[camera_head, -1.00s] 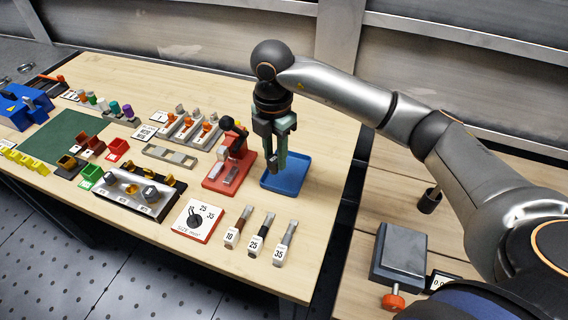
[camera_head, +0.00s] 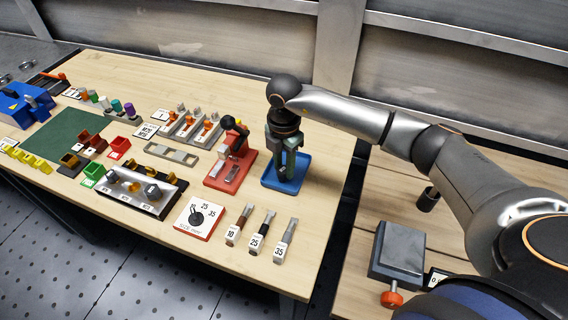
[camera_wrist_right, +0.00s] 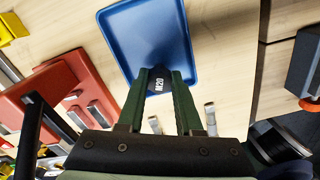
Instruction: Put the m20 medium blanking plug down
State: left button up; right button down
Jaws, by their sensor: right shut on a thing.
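My right gripper (camera_head: 284,172) points down over the blue tray (camera_head: 299,184) at the right side of the bench. In the right wrist view its green fingers (camera_wrist_right: 160,88) are shut on a dark plug marked M20 (camera_wrist_right: 158,80). The plug is at the near edge of the blue tray (camera_wrist_right: 140,30) in that view. I cannot tell whether the plug touches the tray floor. The visible part of the tray is empty. My left gripper is not in view.
A red stand with a black-knobbed lever (camera_head: 232,170) is just left of the tray. Three tagged tools (camera_head: 255,240) and a size dial card (camera_head: 200,217) lie in front. A grey block with an orange knob (camera_head: 398,252) stands on the right-hand surface.

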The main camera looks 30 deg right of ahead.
aim_at(284, 168)
jog(key=c, duration=0.6)
grip_release()
jog(key=shift+f, duration=0.15)
notch_tip(284, 168, up, 12)
jog(key=shift+r+b, duration=0.25)
jog(key=shift+b, duration=0.25)
